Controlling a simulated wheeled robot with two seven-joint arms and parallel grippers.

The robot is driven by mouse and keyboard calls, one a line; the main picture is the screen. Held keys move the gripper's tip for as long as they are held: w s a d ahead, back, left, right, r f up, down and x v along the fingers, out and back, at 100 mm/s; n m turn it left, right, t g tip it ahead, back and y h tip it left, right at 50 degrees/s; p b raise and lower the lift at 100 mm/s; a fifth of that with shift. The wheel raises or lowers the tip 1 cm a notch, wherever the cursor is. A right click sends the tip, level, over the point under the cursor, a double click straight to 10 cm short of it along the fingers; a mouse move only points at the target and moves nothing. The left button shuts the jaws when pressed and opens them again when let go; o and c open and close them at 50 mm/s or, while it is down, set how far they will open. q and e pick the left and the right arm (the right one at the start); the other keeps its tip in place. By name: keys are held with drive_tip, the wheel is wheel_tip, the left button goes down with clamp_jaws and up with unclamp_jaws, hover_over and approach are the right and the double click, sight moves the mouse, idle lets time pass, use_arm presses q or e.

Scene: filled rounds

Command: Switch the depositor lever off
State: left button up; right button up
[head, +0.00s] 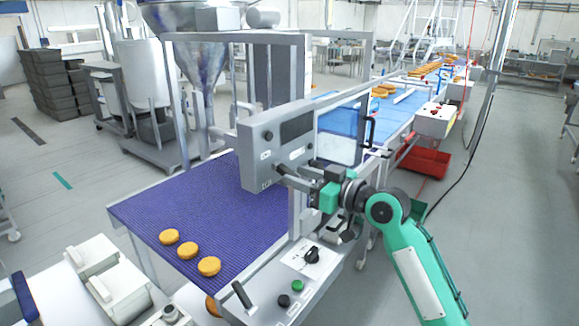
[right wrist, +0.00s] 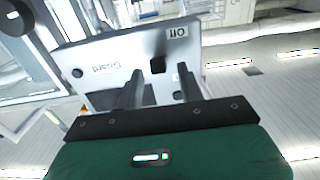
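The grey depositor control box (head: 262,135) stands over the purple belt. It also fills the middle of the right wrist view (right wrist: 108,62), with labels reading "Off" and "Guard" upside down. A small black block (right wrist: 158,65), apparently the lever's end, stands out near the "Off" label. My right gripper (head: 284,172) reaches the box's lower right part from the right. In the right wrist view its two dark fingers (right wrist: 159,82) are apart, on either side of the black block, with small gaps visible. In the head view the gripper hides the lever. My left gripper is out of view.
Several filled rounds (head: 189,250) lie on the purple belt (head: 215,205). A front panel (head: 270,305) with a dark knob (head: 312,255), buttons and a black handle (head: 241,295) is below my right arm. A metal frame post stands close beside the gripper. A red crate (head: 425,162) lies behind.

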sight(294, 174)
drive_tip(key=shift+x, duration=1.2)
drive_tip(key=shift+w+a+p, duration=0.3)
drive_tip(key=shift+a, duration=0.1)
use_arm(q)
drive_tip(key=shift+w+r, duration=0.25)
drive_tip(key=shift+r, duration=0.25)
